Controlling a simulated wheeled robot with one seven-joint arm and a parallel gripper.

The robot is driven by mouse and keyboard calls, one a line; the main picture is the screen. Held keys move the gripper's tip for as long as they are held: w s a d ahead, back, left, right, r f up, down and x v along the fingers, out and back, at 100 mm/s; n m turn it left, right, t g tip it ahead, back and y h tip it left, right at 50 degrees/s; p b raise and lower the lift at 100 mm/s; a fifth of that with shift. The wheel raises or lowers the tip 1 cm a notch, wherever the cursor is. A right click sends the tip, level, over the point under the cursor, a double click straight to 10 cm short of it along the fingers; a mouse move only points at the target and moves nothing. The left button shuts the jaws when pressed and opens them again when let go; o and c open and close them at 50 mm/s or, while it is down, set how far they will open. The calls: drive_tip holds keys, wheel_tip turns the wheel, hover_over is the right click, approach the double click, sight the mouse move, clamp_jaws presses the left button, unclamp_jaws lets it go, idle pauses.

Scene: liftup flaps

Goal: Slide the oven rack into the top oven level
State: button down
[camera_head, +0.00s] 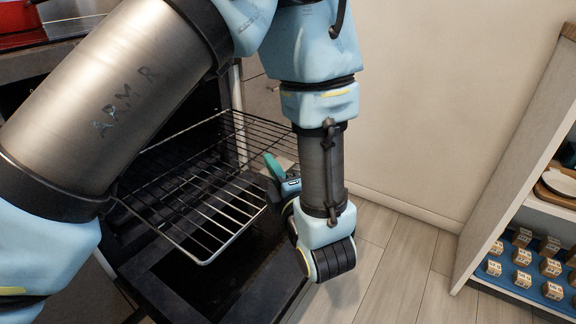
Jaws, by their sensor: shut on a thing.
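The oven rack (213,211) is a wire grid that sticks out toward me over the opened oven door, its far part reaching into the dark oven. My gripper (272,176) is at the rack's right side, with a teal finger showing beside the wires, and it is shut on the rack. The exact grip point is hidden by my wrist. The oven (233,100) is dark inside, and my arm covers much of its opening. I cannot tell which level the rack's far end lies at. The oven door (245,303) is folded down below the rack.
A red item (20,22) sits on top of the stove at the upper left. A shelf unit (487,222) with small boxes (551,267) and a plate (562,182) stands at the right. The wood floor (395,270) between oven and shelf is clear, with a plain wall behind.

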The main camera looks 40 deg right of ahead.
drive_tip(key=shift+w+a+r, duration=0.1)
drive_tip(key=shift+w+a, duration=0.15)
drive_tip(key=shift+w, duration=0.2)
drive_tip(key=shift+b, duration=0.35)
